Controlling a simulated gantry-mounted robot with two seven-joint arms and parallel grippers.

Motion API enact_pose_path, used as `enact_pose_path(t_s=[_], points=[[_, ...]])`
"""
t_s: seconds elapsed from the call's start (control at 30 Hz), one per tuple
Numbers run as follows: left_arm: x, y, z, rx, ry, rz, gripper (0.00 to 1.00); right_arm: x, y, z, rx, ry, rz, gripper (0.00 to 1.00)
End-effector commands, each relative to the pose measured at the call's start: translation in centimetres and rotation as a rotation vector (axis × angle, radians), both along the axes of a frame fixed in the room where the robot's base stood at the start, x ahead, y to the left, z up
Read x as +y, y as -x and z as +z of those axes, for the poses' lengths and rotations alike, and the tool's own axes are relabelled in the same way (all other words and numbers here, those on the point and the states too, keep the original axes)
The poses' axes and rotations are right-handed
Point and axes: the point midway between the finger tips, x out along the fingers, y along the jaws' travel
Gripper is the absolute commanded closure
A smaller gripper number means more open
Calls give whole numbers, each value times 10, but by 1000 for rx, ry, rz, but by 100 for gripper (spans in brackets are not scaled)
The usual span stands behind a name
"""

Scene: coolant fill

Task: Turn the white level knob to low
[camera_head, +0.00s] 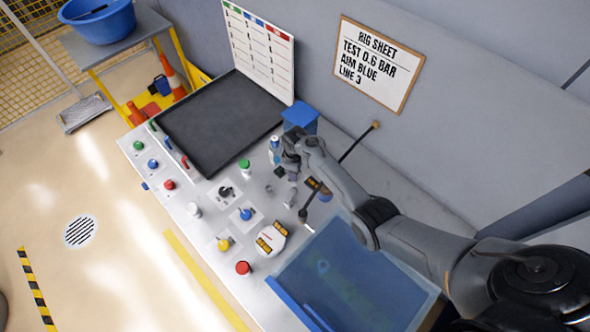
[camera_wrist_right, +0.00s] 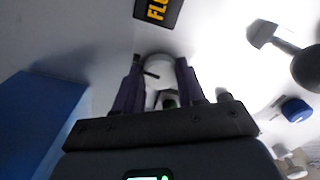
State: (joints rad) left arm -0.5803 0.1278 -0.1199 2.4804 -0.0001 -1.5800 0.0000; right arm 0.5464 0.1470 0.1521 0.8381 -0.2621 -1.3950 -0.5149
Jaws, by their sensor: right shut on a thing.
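A white round knob (camera_wrist_right: 160,68) with a short dark mark on its left side sits between the two dark fingers of my right gripper (camera_wrist_right: 158,72) in the right wrist view. The fingers are shut on it from both sides. The knob is hidden under the gripper there. I cannot read any level markings around the knob. My left gripper is not in view.
A blue box (camera_head: 300,116) stands just behind my gripper. A dark lever (camera_head: 312,200) and a blue knob (camera_head: 246,214) are nearby. A black tray (camera_head: 215,125) lies left; a blue basin (camera_head: 350,285) is at front right.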

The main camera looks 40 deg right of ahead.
Motion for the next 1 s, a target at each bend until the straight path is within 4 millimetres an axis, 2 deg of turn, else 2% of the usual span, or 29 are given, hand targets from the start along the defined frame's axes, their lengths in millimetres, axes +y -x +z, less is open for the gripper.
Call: enact_pose_path(t_s=[0.37, 0.4, 0.57, 0.87, 1.0], points=[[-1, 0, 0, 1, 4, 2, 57, 0, 0, -1, -1, 0, 7, 91], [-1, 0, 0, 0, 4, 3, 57, 0, 0, -1, -1, 0, 7, 59], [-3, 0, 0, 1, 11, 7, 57, 0, 0, 0, -1, 1, 6, 35], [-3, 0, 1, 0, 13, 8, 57, 0, 0, 1, -1, 0, 6, 35], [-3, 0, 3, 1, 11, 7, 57, 0, -1, 10, -2, 0, 7, 35]])
